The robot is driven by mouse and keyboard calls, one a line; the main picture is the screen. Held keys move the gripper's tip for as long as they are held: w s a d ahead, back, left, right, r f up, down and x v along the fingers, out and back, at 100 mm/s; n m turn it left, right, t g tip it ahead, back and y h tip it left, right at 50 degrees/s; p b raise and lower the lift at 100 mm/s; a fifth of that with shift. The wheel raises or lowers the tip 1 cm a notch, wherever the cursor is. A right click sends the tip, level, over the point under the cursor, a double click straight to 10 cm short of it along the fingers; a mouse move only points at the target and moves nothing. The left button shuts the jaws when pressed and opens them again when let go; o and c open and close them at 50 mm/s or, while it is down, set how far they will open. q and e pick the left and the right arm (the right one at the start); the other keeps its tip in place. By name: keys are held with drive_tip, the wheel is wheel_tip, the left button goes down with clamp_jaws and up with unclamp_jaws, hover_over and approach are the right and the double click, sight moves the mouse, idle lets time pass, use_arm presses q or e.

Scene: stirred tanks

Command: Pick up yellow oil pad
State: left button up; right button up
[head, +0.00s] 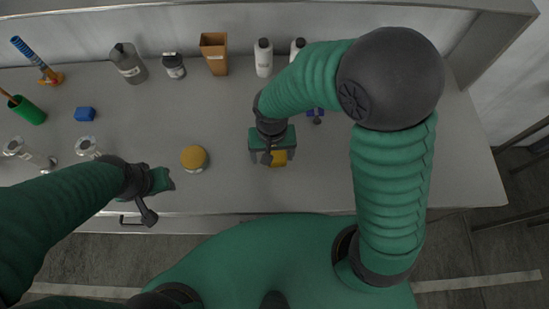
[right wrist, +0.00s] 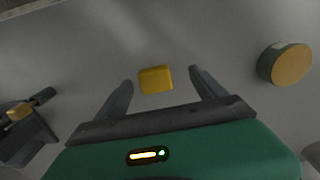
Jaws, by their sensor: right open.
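The yellow oil pad (head: 279,158) lies on the grey bench near its front edge, partly covered by my right gripper in the head view. In the right wrist view the pad (right wrist: 156,79) is a small yellow block lying flat, fully visible. My right gripper (head: 273,161) is above it, pointing down and open. In the right wrist view its two dark fingers (right wrist: 160,76) stand apart, with the pad between their tips in the picture and nothing held. My left gripper (head: 162,180) is over the bench's front edge at left, away from the pad; its jaws are unclear.
A dark fitting (head: 317,118) lies right of my right gripper. Bottles and a brown box (head: 214,55) line the back. The bench's right side is clear.

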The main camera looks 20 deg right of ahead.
sight(277, 156)
drive_tip(key=shift+w+d+f, duration=0.35)
drive_tip(key=shift+w+f, duration=0.1)
drive_tip(key=shift+f, duration=0.2)
drive_tip(key=shift+w+d+f, duration=0.3)
drive_tip(key=shift+w+f, duration=0.1)
drive_tip(key=shift+f, duration=0.2)
drive_tip(key=f, duration=0.1)
drive_tip(key=d+f, duration=0.1)
drive_tip(key=shift+f, duration=0.35)
drive_tip(key=shift+s+d+f, duration=0.1)
drive_tip(key=shift+s+f, duration=0.05)
drive_tip(key=shift+f, duration=0.1)
drive_tip(key=shift+a, duration=0.3)
drive_tip(key=shift+w+a, duration=0.2)
drive_tip(key=shift+a, duration=0.1)
drive_tip(key=c, duration=0.9)
use_arm(q)
drive_tip(key=shift+w+d+r, duration=0.25)
drive_tip(key=shift+w+d, duration=0.1)
drive_tip(key=shift+d, duration=0.25)
use_arm(e)
drive_tip(key=shift+d, duration=0.4)
drive_tip(key=c, duration=0.5)
drive_tip(key=shift+c, duration=0.2)
